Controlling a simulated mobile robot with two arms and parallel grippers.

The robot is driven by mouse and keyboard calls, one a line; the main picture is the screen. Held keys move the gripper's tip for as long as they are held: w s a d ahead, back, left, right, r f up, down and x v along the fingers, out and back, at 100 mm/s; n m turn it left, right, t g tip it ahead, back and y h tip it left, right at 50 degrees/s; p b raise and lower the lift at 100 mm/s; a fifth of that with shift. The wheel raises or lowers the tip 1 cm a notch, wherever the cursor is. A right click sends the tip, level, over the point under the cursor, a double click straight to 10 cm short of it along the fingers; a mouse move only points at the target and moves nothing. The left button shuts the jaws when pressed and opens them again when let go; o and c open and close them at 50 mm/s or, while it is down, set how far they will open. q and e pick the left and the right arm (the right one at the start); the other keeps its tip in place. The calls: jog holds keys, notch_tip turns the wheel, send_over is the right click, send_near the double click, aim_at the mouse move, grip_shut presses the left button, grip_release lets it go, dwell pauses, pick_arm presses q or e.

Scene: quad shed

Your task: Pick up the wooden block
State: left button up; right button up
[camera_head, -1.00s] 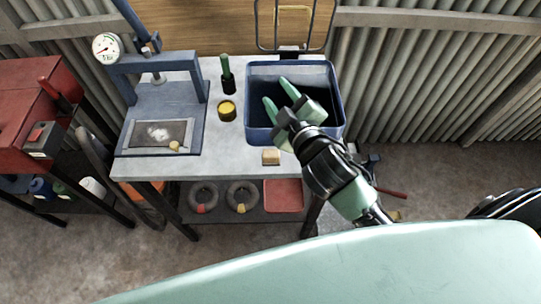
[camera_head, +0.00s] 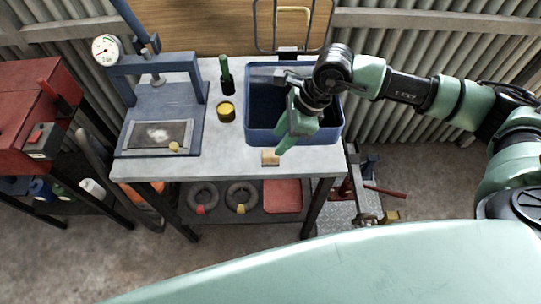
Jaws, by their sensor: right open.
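The wooden block (camera_head: 270,158), small and pale tan, sits on the grey table top (camera_head: 225,160) at its front edge, below the blue bin. My right gripper (camera_head: 284,146) reaches in from the right and points down over the front of the bin. Its green fingers are open, and their tips are just above and to the right of the block, seemingly not touching it. Nothing shows between the fingers. My left gripper is not in view.
A blue bin (camera_head: 251,135) stands right behind the block. A blue press with a gauge (camera_head: 106,48) stands at the left. The table front left of the block is clear.

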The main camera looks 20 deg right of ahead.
aim_at(271, 153)
jog(key=p+x, duration=0.3)
jog(key=x, duration=0.3)
jog(key=shift+s+a+f, duration=0.15)
jog(key=shift+a+f, duration=0.05)
jog(key=shift+a, duration=0.05)
jog(key=shift+a+f, duration=0.15)
jog(key=shift+f, duration=0.2)
grip_shut()
jog(key=shift+r, duration=0.1)
notch_tip(271, 153, up, 20)
jog(key=b, duration=0.4)
jog(key=shift+b, duration=0.4)
